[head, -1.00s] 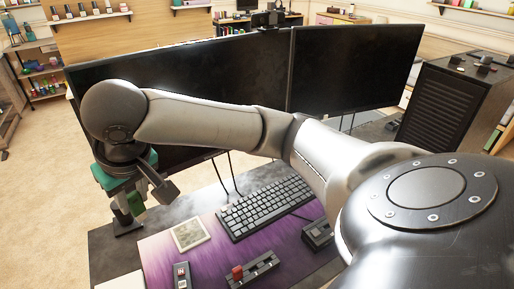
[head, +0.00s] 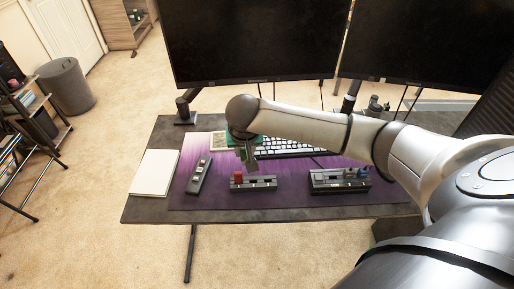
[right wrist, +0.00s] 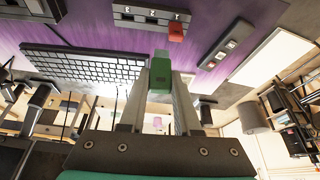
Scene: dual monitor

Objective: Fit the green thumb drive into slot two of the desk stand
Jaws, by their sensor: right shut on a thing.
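The green thumb drive (right wrist: 160,76) is between the two fingers of my right gripper (right wrist: 163,92), its grey end pointing away from the palm. In the head view my right gripper (head: 248,158) points down above the desk, just behind the desk stand; the drive is hard to make out there. The desk stand (head: 258,184) is a dark low bar on the purple mat. A red thumb drive (head: 238,177) stands at its left end. In the right wrist view the stand (right wrist: 143,17) shows numbered slots, with the red drive (right wrist: 176,32) at the right end. My left gripper is out of view.
A dark block with small items (head: 340,181) sits right of the stand, a dark remote-like device (head: 200,175) left of it. A white pad (head: 155,172) lies at the desk's left. The keyboard (head: 300,149) and monitors (head: 250,45) stand behind. Mat in front of the stand is clear.

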